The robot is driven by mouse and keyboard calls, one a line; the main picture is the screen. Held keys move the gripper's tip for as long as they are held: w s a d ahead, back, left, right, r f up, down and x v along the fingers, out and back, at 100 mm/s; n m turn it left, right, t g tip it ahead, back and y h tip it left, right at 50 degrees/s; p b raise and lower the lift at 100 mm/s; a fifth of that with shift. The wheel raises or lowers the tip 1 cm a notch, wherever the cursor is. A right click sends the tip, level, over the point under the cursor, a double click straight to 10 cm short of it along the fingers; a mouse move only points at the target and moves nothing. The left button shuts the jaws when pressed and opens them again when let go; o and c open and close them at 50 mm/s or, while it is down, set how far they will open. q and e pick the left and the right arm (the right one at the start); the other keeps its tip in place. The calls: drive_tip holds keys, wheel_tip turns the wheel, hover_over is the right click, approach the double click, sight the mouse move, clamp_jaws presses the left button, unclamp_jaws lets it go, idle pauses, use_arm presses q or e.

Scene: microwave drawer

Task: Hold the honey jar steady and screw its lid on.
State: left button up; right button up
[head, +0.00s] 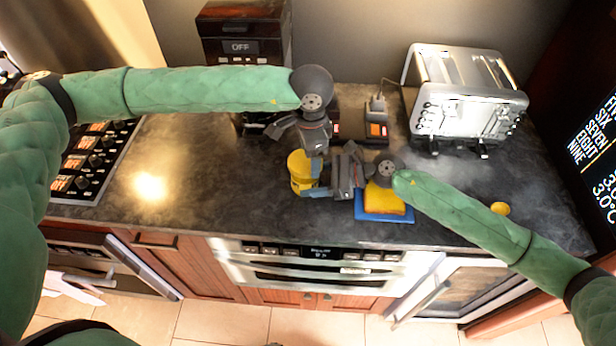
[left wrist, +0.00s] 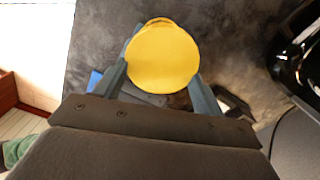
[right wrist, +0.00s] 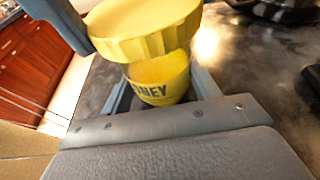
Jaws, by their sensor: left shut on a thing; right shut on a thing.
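The yellow honey jar (head: 301,187) stands on the dark counter; in the right wrist view its lettered label (right wrist: 158,90) shows. My right gripper (right wrist: 163,92) is shut around the jar body from the right. The yellow ridged lid (right wrist: 145,30) is above the jar mouth, tilted in that view, with some of the jar's top showing below it. My left gripper (left wrist: 162,82) is shut on the lid (left wrist: 163,56), with a finger on each side. In the head view the left gripper reaches down from behind and partly hides the jar. Whether lid and jar touch is unclear.
A yellow sponge (head: 385,198) on a blue tray (head: 384,217) lies right of the jar, close to my right gripper. A silver toaster (head: 466,95) stands at the back right. A small yellow object (head: 500,208) lies farther right. The counter left of the jar is clear.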

use_arm(q)
drive_tip(key=o, duration=0.9)
drive_tip(key=shift+w+a+f, duration=0.1)
drive_tip(key=shift+w+a, duration=0.1)
drive_tip(key=shift+w, duration=0.1)
drive_tip(key=shift+o, duration=0.6)
drive_tip(key=shift+s+d, duration=0.1)
drive_tip(key=shift+s, duration=0.05)
drive_tip(key=n, duration=0.3)
drive_tip(key=shift+d+n, duration=0.1)
drive_tip(key=shift+n, duration=0.2)
drive_tip(key=n, duration=0.3)
drive_tip(key=shift+s+n, duration=0.1)
drive_tip(key=shift+n, duration=0.3)
drive_tip(key=n, duration=0.6)
drive_tip(key=shift+r, duration=2.6)
